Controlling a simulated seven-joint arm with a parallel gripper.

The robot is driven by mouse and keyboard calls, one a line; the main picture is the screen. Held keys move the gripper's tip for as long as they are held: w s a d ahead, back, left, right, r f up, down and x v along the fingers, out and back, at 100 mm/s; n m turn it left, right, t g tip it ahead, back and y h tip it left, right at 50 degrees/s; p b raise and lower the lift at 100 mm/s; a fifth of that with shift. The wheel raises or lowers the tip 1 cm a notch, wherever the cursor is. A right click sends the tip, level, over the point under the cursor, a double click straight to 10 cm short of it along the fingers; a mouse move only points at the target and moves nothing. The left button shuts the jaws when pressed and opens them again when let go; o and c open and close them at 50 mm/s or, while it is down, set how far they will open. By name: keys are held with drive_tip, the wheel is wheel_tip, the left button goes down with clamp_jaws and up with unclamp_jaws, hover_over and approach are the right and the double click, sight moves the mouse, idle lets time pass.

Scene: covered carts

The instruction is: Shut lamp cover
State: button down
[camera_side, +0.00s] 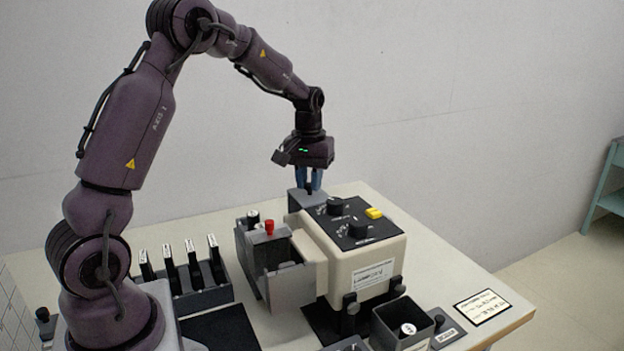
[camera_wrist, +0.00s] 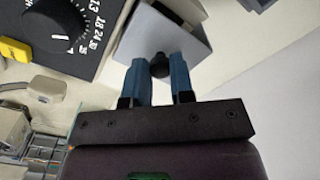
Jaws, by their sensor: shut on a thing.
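My gripper (camera_side: 309,183) points down at the back end of the cream machine (camera_side: 365,270). Its blue fingers are shut on a small black knob (camera_wrist: 158,66), as the wrist view shows. The knob sits on a grey cover (camera_wrist: 150,36), which I take to be the lamp cover. In the side view this grey cover (camera_side: 303,199) stands at the machine's back left, just below the fingers. A pale and dark recess shows beside the cover at the top of the wrist view. I cannot tell exactly how far the cover is open.
The machine's black top panel has dials (camera_side: 357,227) and a yellow button (camera_side: 374,213). Grey boxes with a red knob (camera_side: 269,227) stand left of it. A slotted rack (camera_side: 190,285) and an open dark bin (camera_side: 402,322) stand nearer. Bare table lies at the back right.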

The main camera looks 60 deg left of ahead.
sight(305, 197)
drive_tip(key=c, duration=1)
unclamp_jaws()
drive_tip(key=shift+s, duration=0.2)
wheel_tip(305, 197, up, 13)
drive_tip(key=s+d+m+t, duration=0.1)
drive_tip(key=s+d+m, duration=0.2)
drive_tip(key=s+d, duration=0.3)
drive_tip(key=s+d+m+t, duration=0.2)
drive_tip(key=s+d+m, duration=0.1)
drive_tip(key=s+d, duration=0.3)
drive_tip(key=s+d+m+t, duration=0.2)
drive_tip(key=s+d+m, duration=0.1)
drive_tip(key=s+d, duration=0.3)
drive_tip(key=shift+s+d+f, duration=0.15)
drive_tip(key=shift+s+d, duration=0.05)
drive_tip(key=shift+d, duration=0.45)
drive_tip(key=shift+s+d+f, duration=0.1)
drive_tip(key=shift+s+d, duration=0.1)
drive_tip(key=shift+d, duration=0.4)
